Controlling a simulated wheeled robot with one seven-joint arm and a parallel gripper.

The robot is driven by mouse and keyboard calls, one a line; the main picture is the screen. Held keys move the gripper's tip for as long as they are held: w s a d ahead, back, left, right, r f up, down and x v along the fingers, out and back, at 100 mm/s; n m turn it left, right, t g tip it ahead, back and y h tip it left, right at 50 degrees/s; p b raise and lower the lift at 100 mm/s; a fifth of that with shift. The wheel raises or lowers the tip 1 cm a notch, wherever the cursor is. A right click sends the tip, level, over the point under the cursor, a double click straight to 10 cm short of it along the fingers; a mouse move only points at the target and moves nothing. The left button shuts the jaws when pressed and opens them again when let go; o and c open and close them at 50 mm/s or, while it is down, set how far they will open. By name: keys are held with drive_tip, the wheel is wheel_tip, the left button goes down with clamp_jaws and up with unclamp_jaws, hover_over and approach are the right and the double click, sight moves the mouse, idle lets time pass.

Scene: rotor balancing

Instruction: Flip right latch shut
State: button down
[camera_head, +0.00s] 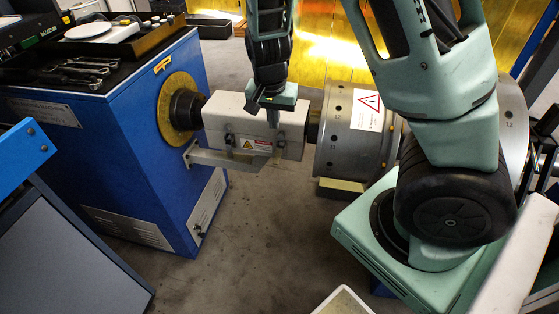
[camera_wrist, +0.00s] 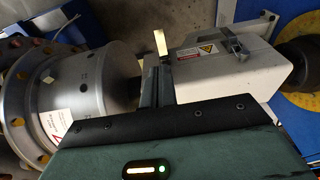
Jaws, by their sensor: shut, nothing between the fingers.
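The white guard box (camera_head: 222,124) encloses the shaft between the blue machine and the grey rotor. Its left latch (camera_head: 230,140) is on the front face and also shows in the wrist view (camera_wrist: 235,43). My gripper (camera_head: 273,119) is shut and empty, pointing down in front of the box's right end. In the wrist view its fingers (camera_wrist: 156,84) are beside the box's rotor-side end.
The grey rotor (camera_head: 340,145) with a warning label is just right of the box. A pale bracket (camera_head: 215,158) runs below the box from the blue machine (camera_head: 120,150). Tools (camera_head: 80,70) lie on top of the machine.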

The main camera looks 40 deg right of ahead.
sight(277, 158)
idle(0.3)
drive_tip(key=f+b, duration=0.1)
drive_tip(key=f, duration=0.3)
drive_tip(key=w+d+f+b, duration=0.1)
drive_tip(key=f, duration=0.4)
drive_tip(key=d+f+b, duration=0.1)
drive_tip(key=f, duration=0.3)
drive_tip(key=shift+w+f+b, duration=0.3)
drive_tip(key=shift+f, duration=0.1)
